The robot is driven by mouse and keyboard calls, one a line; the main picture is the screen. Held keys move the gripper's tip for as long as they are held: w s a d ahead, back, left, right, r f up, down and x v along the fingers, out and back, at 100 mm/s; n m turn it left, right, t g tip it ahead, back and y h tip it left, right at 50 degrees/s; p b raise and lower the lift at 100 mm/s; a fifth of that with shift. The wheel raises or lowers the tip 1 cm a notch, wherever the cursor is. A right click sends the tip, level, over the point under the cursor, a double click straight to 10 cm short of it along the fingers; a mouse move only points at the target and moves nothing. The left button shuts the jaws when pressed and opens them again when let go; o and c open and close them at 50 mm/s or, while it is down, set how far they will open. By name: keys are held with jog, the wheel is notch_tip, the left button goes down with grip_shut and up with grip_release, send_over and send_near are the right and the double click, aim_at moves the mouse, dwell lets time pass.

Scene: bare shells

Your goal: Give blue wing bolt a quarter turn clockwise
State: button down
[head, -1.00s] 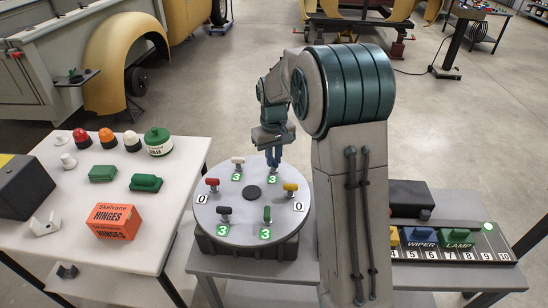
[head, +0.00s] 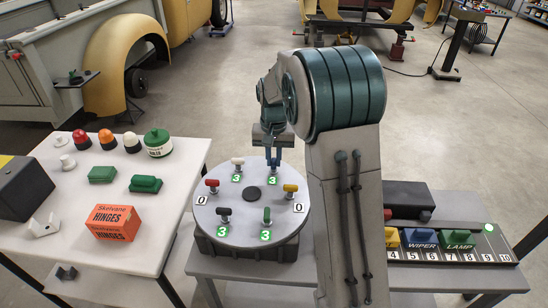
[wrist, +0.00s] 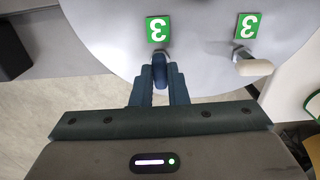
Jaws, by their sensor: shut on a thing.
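The blue wing bolt (wrist: 160,72) stands near the rim of a round grey plate (head: 241,217), beside a green label with a 3 (head: 273,177). In the wrist view its wing lies lengthwise between my two fingers. My gripper (wrist: 158,88) is shut on it, one finger on each side. In the head view my gripper (head: 273,160) is over the far right part of the plate and largely hides the bolt.
Around the plate stand other wing bolts: white (head: 237,163), red (head: 212,184), yellow (head: 290,189), black (head: 225,212) and green (head: 267,213). The white one is the closest neighbour. An orange box (head: 113,222) stands on the left table; a numbered rail (head: 455,255) lies right.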

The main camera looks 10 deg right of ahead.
aim_at(273, 161)
jog(key=shift+r, duration=0.1)
jog(key=c, duration=1.4)
grip_release()
jog(key=shift+c, duration=0.2)
notch_tip(273, 161, up, 14)
jog(key=s+f+n+t, duration=0.1)
jog(key=s+f, duration=0.2)
jog(key=s, duration=1)
jog(key=s+f+n+t, duration=0.2)
jog(key=s+f, duration=0.2)
jog(key=s, duration=1)
jog(key=shift+s, duration=0.3)
